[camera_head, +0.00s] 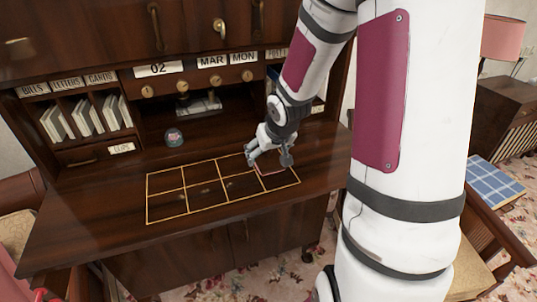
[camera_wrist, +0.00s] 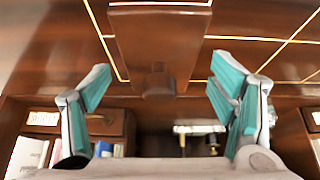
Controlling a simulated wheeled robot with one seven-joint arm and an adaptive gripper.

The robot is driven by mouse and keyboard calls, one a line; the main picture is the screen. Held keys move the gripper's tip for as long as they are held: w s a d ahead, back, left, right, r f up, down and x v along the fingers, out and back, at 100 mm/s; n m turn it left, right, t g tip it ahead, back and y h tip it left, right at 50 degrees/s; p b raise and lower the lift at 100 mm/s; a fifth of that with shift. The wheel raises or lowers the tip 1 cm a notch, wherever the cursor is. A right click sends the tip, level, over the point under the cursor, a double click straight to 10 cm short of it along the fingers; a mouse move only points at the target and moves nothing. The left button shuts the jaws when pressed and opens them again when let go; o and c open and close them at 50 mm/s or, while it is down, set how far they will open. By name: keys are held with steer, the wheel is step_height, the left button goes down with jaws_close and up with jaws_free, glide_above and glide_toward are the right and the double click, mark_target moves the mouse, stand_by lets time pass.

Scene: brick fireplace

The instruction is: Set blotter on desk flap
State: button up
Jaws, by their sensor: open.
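The blotter is a dark brown wooden block (camera_wrist: 160,40) with a round knob and a pale strip along its far edge, at the top middle of the wrist view. It appears to rest on the desk flap (camera_head: 100,220), within the yellow-lined grid near its right end. My gripper (camera_head: 269,160) is just above that part of the grid and hides most of the blotter in the head view. In the wrist view my gripper (camera_wrist: 162,85) is open, its teal-padded fingers spread on either side of the knob with gaps.
Pigeonholes with cards (camera_head: 85,115) and a drawer stand behind the flap at left. A small glass dome (camera_head: 174,137) sits at the back of the flap. The left grid cells are clear.

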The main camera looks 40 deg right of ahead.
steer(key=s+a+r+n+p, duration=0.1)
steer(key=s+a+r+p, duration=0.1)
steer(key=s+a+r, duration=0.4)
steer(key=s+a+r+h+p, duration=0.1)
steer(key=s+r, duration=0.3)
steer(key=r, duration=0.4)
steer(key=s+a+r+n+p, duration=0.1)
steer(key=s+a+r+p, duration=0.1)
steer(key=s+a+r, duration=0.4)
steer(key=s+a+r+n+y, duration=0.1)
steer(key=s+a+r, duration=0.4)
steer(key=s, duration=0.5)
steer(key=shift+s+a+r+y, duration=0.15)
steer(key=shift+s+r+y, duration=0.2)
steer(key=shift+y, duration=0.45)
steer(key=shift+w, duration=0.15)
steer(key=w+f+b, duration=0.2)
steer(key=b, duration=0.1)
steer(key=shift+w+f, duration=0.2)
steer(key=shift+w, duration=0.15)
